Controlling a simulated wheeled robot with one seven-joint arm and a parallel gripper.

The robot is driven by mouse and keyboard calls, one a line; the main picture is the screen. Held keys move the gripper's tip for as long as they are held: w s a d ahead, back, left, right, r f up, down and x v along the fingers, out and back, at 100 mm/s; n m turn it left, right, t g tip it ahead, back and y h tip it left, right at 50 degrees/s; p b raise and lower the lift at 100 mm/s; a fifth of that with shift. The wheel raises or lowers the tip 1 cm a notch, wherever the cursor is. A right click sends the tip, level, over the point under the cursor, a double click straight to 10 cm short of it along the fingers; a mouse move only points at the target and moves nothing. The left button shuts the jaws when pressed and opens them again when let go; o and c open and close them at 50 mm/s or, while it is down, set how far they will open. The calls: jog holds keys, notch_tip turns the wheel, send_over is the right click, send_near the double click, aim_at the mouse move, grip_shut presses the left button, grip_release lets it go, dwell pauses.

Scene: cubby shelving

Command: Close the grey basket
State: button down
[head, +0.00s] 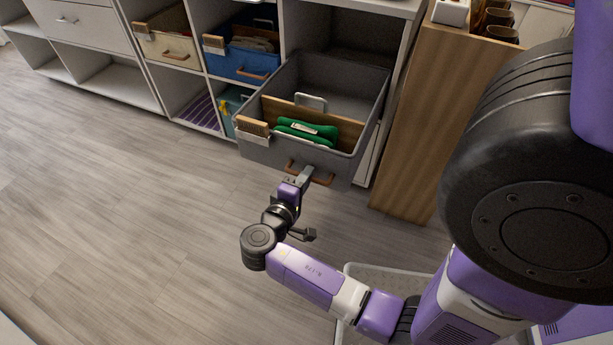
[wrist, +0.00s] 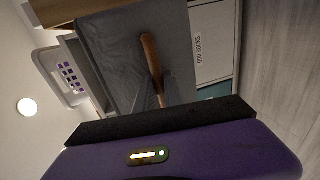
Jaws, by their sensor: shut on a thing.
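The grey basket (head: 371,112) is pulled well out of its cubby in the shelving. It holds a green item (head: 306,133), a wooden divider and a white-rimmed piece. Its brown handle (head: 321,179) is on the front face. My gripper (head: 307,175) is at that handle, shut on it. In the wrist view the grey front (wrist: 118,52) fills the middle, and the brown handle (wrist: 151,62) runs down to my gripper's fingers (wrist: 158,94). The fingertips' exact contact is partly hidden in the head view.
A blue basket (head: 236,65) and a cream basket (head: 168,47) sit in cubbies to the left. A wooden side panel (head: 430,110) stands to the right. A light perforated bin (head: 372,277) is on the floor near my arm. The floor at left is clear.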

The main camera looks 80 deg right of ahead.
jog(key=b, duration=0.4)
send_over(348, 114)
jog(key=a, duration=0.1)
jog(key=shift+w+a, duration=0.1)
jog(key=shift+d, duration=0.35)
jog(key=c, duration=1.7)
grip_release()
jog(key=shift+d, duration=0.1)
jog(key=shift+r, duration=0.1)
jog(key=shift+p+v, duration=1.05)
jog(key=shift+v, duration=2.9)
